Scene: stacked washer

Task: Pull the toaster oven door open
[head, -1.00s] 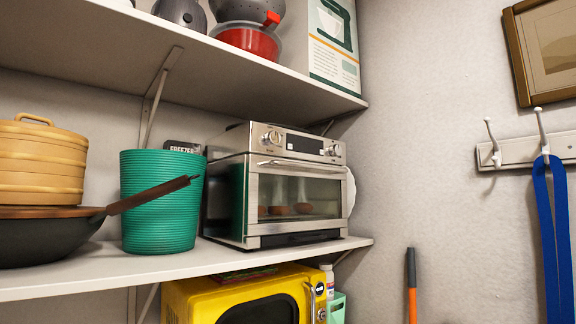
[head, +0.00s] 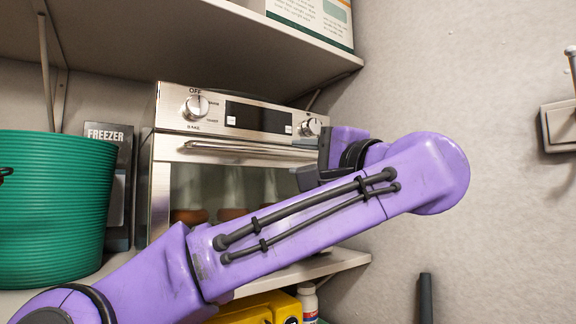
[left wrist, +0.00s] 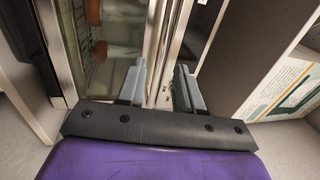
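The toaster oven (head: 166,112) is silver and stands on the shelf, with its door (head: 160,200) shut. Its horizontal bar handle (head: 235,149) runs along the top of the door, below the knobs. My purple left arm crosses in front of the door and hides its lower right part. My left gripper (head: 303,161) is open at the right end of the handle. In the left wrist view, its two fingers (left wrist: 159,86) are apart, with the door's handle edge (left wrist: 157,40) running between or just beyond them; contact cannot be told. My right gripper is not in view.
A green ribbed bin (head: 50,205) stands left of the oven, with a dark "FREEZER" box (head: 118,185) between them. A shelf (head: 190,45) hangs above. A yellow appliance (head: 262,308) and a white bottle (head: 308,300) are below. The wall at right is mostly clear.

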